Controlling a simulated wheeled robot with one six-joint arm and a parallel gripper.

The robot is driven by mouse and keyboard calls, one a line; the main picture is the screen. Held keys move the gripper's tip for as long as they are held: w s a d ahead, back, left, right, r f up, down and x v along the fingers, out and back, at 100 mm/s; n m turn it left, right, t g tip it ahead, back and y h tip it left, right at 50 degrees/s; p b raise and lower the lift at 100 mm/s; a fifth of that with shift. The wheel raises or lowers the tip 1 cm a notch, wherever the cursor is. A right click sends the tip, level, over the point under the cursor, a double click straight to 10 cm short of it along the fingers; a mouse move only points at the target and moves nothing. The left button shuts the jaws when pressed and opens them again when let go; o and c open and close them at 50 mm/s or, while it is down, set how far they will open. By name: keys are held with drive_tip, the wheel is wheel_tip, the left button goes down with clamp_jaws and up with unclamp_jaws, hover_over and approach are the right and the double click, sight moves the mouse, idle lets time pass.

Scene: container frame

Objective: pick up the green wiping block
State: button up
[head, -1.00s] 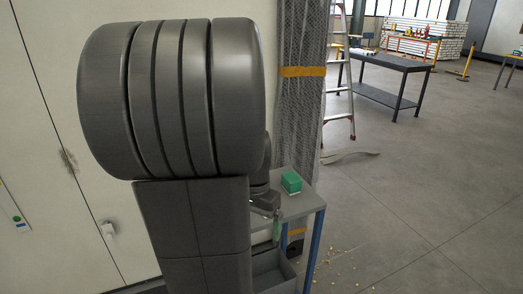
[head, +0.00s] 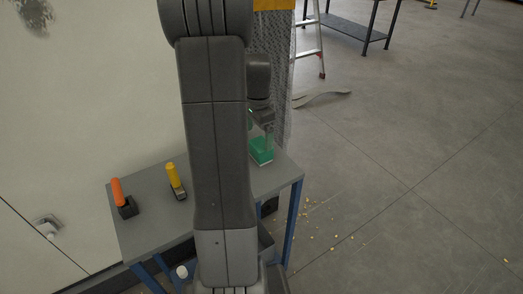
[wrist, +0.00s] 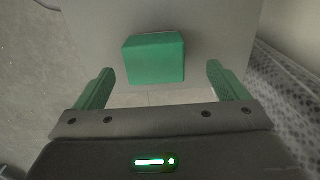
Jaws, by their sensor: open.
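The green wiping block (head: 261,152) lies on the grey table (head: 217,187), near its far right end. It also shows in the wrist view (wrist: 154,58), upper middle, with its broad face toward the camera. My gripper (wrist: 160,73) is open, with a green-padded finger to the left and right of the block's lower part in the picture. Clear gaps separate both fingers from the block, and nothing is between the pads. In the head view my gripper (head: 268,132) is right at the block, partly overlapping it. The height between them is hard to tell.
An orange-handled tool (head: 118,194) and a yellow-handled tool (head: 174,179) stand on the table's left part. A mesh-wrapped column (head: 272,75) stands behind the table. Yellow bits (head: 320,222) lie on the floor to the right. My arm hides the table's middle.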

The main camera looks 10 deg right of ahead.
sight(261, 144)
drive_tip(key=f, duration=0.7)
drive_tip(key=shift+s+d+f, duration=0.15)
drive_tip(key=shift+s+d, duration=0.1)
drive_tip(key=shift+d, duration=0.05)
drive_tip(key=shift+c, duration=0.4)
drive_tip(key=c, duration=1)
